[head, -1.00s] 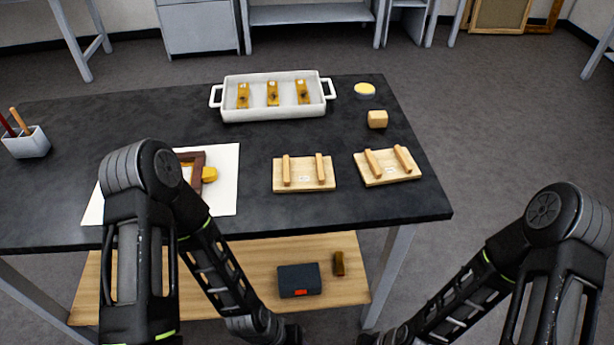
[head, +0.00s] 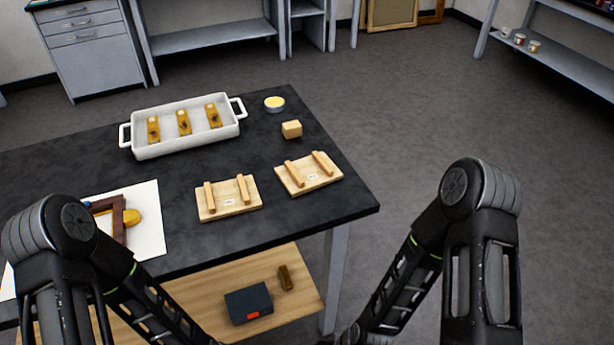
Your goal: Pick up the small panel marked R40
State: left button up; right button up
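No marking R40 can be read in the head view. The white tray (head: 145,152) at the back of the dark table holds several small gilt pieces, including one at the left (head: 153,130), one in the middle (head: 184,122) and one at the right (head: 213,116); each has a small mark too tiny to read. Two light wooden boards, a left one (head: 228,206) and a right one (head: 303,178), each carry two bars and a small white label, also unreadable. My arms reach down to the bottom edge; both grippers' fingers are out of the picture.
A wooden block (head: 291,129) and round yellow-topped dish (head: 274,104) stand back right. The lower shelf (head: 195,290) holds a dark box (head: 248,303) and a brown-gold piece (head: 285,277).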

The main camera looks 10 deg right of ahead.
aim_at(313, 171)
jog(key=l, duration=0.55)
jog(key=i+l, duration=0.15)
jog(key=l, duration=0.4)
jog(key=l+z, duration=0.1)
jog(key=l, duration=0.5)
jog(key=i+l, duration=0.1)
jog(key=l, duration=0.45)
jog(key=i+l, duration=0.1)
jog(key=l, duration=0.45)
